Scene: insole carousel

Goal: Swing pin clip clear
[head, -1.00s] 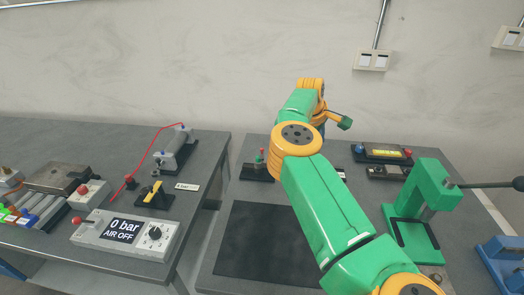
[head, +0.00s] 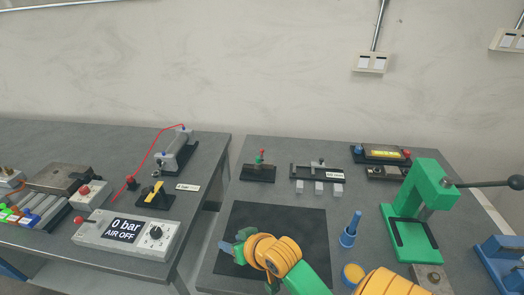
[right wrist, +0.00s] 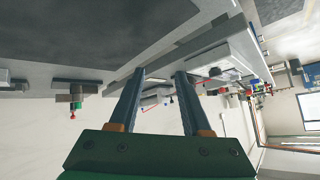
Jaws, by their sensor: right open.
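I cannot make out for certain which part is the pin clip. A small stand with a red-topped green pin (head: 260,158) on a black base is at the back left of the right table. It also shows upside down at the left of the right wrist view (right wrist: 76,98). My right gripper (head: 231,246) is low over the dark mat, in front of that stand and apart from it, pointing left. In the right wrist view its two fingers (right wrist: 160,75) are spread with nothing between them. My left gripper is not in view.
The dark mat (head: 262,215) is otherwise clear. A green lever press (head: 425,205), a blue peg (head: 349,232) and a slide fixture (head: 318,171) with pale blocks stand around it. The left table holds a gauge box (head: 125,233) reading "0 bar AIR OFF" and a cylinder (head: 177,152).

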